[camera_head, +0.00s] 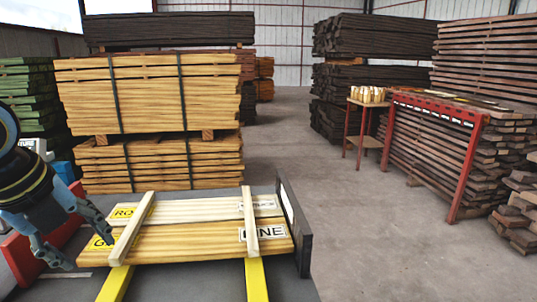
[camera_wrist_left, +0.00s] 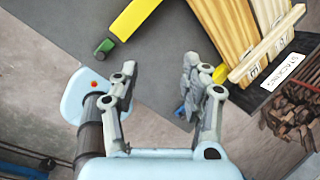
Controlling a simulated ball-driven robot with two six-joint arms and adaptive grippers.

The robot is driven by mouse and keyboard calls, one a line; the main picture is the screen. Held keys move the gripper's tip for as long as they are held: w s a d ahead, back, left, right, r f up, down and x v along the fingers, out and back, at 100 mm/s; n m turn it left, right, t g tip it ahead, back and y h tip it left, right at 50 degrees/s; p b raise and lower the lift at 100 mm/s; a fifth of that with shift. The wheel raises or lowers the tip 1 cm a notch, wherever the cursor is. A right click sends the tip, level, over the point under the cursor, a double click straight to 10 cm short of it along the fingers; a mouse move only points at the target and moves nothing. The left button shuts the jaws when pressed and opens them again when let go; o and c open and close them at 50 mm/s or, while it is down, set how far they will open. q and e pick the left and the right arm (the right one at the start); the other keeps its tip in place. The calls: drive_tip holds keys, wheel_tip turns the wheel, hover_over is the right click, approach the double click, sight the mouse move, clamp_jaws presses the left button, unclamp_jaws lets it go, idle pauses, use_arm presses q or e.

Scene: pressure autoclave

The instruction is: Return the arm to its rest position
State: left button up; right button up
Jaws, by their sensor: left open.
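My left gripper (camera_head: 88,248) is at the left of the head view, above the left end of the grey bench (camera_head: 185,284). In the left wrist view the same gripper (camera_wrist_left: 160,66) has its two fingers spread apart, with nothing between them. The pale boards (camera_head: 200,238) lie on the bench to the right of the gripper in the head view. Two light battens (camera_head: 132,228) (camera_head: 249,221) lie across them. The boards also show at the upper right of the left wrist view (camera_wrist_left: 222,22). My right gripper is in neither view.
Yellow bars (camera_head: 257,279) run under the boards. A dark upright panel (camera_head: 292,222) stands at the bench's right end. A small green block (camera_wrist_left: 105,46) is by a yellow bar. Timber stacks (camera_head: 150,95) stand behind; a red-framed table (camera_head: 432,107) is at right. The floor between is clear.

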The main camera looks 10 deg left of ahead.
use_arm(q)
drive_tip(key=s+d+f+n+g, duration=0.1)
drive_tip(key=s+d+f+n, duration=0.2)
drive_tip(key=s+f+n, duration=0.6)
drive_tip(key=s+d+f+n, duration=0.3)
drive_tip(key=s+n, duration=0.4)
drive_tip(key=n, duration=0.6)
drive_tip(key=s+a+f+g+b, duration=0.1)
drive_tip(key=s+f+b, duration=0.15)
drive_tip(key=f, duration=1.35)
drive_tip(key=s+a+f+b, duration=0.1)
drive_tip(key=f+b, duration=0.2)
drive_tip(key=f, duration=1.4)
drive_tip(key=s+a+f+g+b, duration=0.1)
drive_tip(key=s+f+b, duration=0.3)
drive_tip(key=s+f, duration=1.4)
drive_tip(key=shift+n+g, duration=0.3)
drive_tip(key=shift+n, duration=0.1)
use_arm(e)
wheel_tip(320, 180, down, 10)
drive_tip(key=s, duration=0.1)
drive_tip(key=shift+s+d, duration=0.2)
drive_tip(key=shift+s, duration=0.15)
